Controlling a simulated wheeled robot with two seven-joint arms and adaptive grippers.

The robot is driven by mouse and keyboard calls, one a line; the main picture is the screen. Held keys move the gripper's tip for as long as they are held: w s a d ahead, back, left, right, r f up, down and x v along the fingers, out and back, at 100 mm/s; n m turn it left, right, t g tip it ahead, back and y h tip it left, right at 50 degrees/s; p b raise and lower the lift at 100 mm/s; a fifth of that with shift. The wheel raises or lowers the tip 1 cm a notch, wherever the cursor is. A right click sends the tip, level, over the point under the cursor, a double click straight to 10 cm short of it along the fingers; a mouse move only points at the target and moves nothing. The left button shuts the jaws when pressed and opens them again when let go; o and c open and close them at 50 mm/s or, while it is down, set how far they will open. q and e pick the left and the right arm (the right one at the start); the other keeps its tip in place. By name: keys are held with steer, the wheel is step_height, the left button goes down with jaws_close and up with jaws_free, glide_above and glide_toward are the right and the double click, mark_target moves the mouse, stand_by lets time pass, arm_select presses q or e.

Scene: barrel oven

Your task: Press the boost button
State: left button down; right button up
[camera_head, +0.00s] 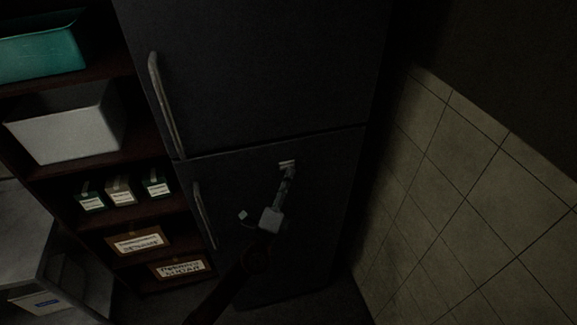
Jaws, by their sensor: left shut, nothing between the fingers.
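No boost button and no barrel oven can be made out in the dim head view. My left gripper (287,168) is shut and empty. Its arm comes up from the bottom of the picture, and its fingers point up and away, in front of the lower door of a dark refrigerator (265,75). I cannot tell whether the fingertips touch that door. My right gripper is not in view.
A dark shelf unit on the left holds a teal bin (42,52), a white bin (68,125), small cartons (120,190) and labelled boxes (180,270). A grey metal unit (30,235) stands at lower left. A tiled wall (470,215) closes the right side.

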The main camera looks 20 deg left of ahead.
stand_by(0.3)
arm_select(q)
steer(key=shift+w, duration=0.1)
steer(key=shift+w+a+b, duration=0.2)
steer(key=shift+a+b, duration=0.05)
steer(key=shift+b, duration=0.15)
steer(key=shift+s+d, duration=0.2)
steer(key=shift+s, duration=0.15)
steer(key=shift+s+d, duration=0.1)
stand_by(0.3)
steer(key=s+d, duration=0.2)
steer(key=s, duration=0.1)
steer(key=s+d, duration=0.1)
steer(key=shift+s+d, duration=0.1)
steer(key=shift+s, duration=0.3)
